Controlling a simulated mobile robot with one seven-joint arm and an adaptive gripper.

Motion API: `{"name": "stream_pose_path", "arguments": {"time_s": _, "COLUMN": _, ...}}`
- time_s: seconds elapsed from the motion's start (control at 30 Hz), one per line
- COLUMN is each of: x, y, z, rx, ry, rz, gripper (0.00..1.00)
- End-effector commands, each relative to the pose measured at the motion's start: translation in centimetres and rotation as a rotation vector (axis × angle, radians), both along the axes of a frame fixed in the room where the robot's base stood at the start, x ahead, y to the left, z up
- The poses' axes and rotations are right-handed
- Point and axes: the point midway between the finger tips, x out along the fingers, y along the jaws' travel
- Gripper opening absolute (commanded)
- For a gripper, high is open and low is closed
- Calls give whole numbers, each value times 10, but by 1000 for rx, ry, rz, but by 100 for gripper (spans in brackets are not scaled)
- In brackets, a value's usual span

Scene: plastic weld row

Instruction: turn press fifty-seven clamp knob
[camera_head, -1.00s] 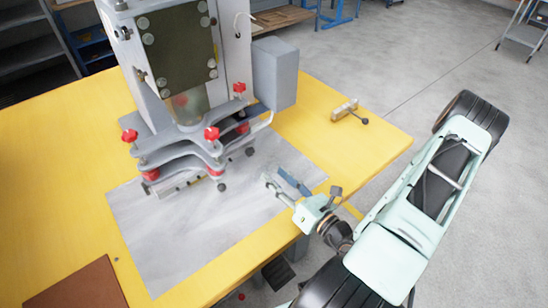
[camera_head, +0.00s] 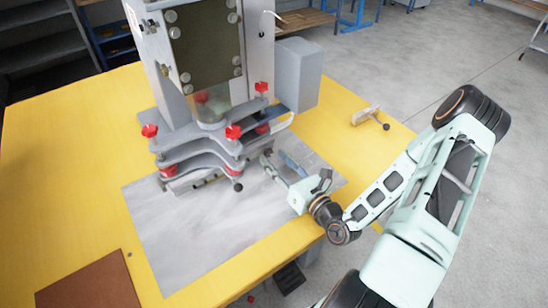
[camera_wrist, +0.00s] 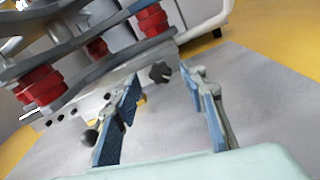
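The press (camera_head: 284,75) stands on the yellow table, its layered clamp plates (camera_head: 200,150) low at the front. Red knobs stand on top, at the left (camera_head: 149,131), front (camera_head: 233,132) and right (camera_head: 262,88). In the wrist view a black lobed knob (camera_wrist: 160,72) sits on the near edge of the lower block, ahead of and between my fingers. A dark ball-ended lever (camera_wrist: 90,137) is by the left finger. My gripper (camera_head: 276,157) is open and empty, right of the clamp plates; its blue-padded fingers also show in the wrist view (camera_wrist: 168,100). Which knob the task names is not marked.
A grey sheet (camera_head: 190,245) lies under the press and gripper. A small tan block with a black-ended lever (camera_head: 367,115) lies at the right of the table. A brown board (camera_head: 90,285) lies at the front left. Red cylinders (camera_wrist: 40,88) sit between the plates.

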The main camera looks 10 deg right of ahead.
Motion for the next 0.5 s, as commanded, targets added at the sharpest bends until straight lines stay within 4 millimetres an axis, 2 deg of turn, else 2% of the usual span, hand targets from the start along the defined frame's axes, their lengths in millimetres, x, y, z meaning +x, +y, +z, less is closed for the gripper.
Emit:
{"name": "stream_pose_path", "arguments": {"time_s": 0.13, "x": 10, "y": 4, "z": 0, "rx": 1, "ry": 0, "rz": 0, "gripper": 39}}
{"name": "stream_pose_path", "arguments": {"time_s": 0.43, "x": 12, "y": 5, "z": 0, "rx": 1, "ry": 1, "rz": -1, "gripper": 39}}
{"name": "stream_pose_path", "arguments": {"time_s": 0.5, "x": 12, "y": 5, "z": 0, "rx": 1, "ry": 1, "rz": -1, "gripper": 31}}
